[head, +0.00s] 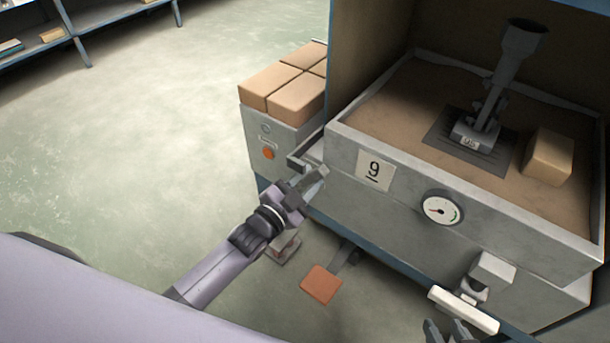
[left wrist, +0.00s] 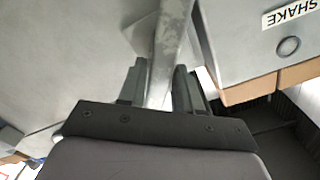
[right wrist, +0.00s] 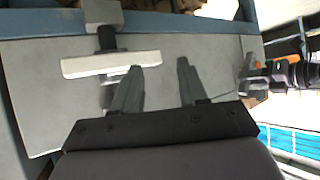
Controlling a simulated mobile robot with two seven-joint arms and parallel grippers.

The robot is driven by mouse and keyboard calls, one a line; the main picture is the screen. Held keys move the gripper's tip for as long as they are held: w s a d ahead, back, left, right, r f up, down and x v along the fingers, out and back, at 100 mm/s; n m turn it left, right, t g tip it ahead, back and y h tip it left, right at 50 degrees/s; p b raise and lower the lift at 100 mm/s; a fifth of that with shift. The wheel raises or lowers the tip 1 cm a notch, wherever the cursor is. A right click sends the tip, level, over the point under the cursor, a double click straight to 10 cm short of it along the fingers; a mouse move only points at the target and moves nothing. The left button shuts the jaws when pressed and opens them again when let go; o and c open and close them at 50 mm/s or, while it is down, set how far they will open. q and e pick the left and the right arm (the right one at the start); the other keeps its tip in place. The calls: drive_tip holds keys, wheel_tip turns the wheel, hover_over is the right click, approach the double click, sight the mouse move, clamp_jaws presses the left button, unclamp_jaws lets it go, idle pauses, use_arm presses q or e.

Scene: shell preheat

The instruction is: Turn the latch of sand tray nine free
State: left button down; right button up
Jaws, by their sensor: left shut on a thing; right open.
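Sand tray nine (head: 375,202) is a grey metal box of sand with a "9" plate and a round gauge. Its latch has a white bar handle (head: 463,310) low on the front at the right. The handle also shows in the right wrist view (right wrist: 85,66). My right gripper (right wrist: 160,66) is open, its fingertips close to the bar's right end; I cannot tell whether they touch. In the head view only its tips show at the bottom edge. My left gripper (head: 308,188) is shut on a grey metal bar (left wrist: 167,45) at the tray's left front corner.
A grey box (head: 282,143) with an orange button and tan blocks on top stands left of the tray. The box's "SHAKE" label (left wrist: 290,12) shows in the left wrist view. An orange pedal (head: 321,284) is below.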

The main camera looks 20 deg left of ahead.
use_arm(q)
drive_tip(key=m, duration=0.3)
drive_tip(key=shift+s+d+f, duration=0.1)
drive_tip(key=shift+d+f, duration=0.15)
drive_tip(key=shift+f, duration=0.05)
drive_tip(key=shift+s+d+f+m+b, duration=0.1)
drive_tip(key=shift+f+m+b, duration=0.25)
drive_tip(key=shift+m, duration=1)
drive_tip(key=shift+w+d+f+m+b, duration=0.15)
drive_tip(key=shift+m+b, duration=0.25)
drive_tip(key=shift+m, duration=0.9)
drive_tip(key=shift+s+a+f+m+b, duration=0.15)
drive_tip(key=shift+f+m+b, duration=0.2)
drive_tip(key=shift+m, duration=1)
use_arm(e)
drive_tip(key=shift+w+a+r+y, duration=0.15)
drive_tip(key=shift+w+a, duration=0.05)
drive_tip(key=shift+a, duration=0.25)
drive_tip(key=shift+w+a+r+y, duration=0.15)
drive_tip(key=shift+w+a, duration=0.05)
drive_tip(key=shift+a, duration=0.2)
use_arm(q)
drive_tip(key=shift+d+r, duration=0.1)
drive_tip(key=c, duration=0.9)
unclamp_jaws()
use_arm(e)
drive_tip(key=shift+d, duration=0.1)
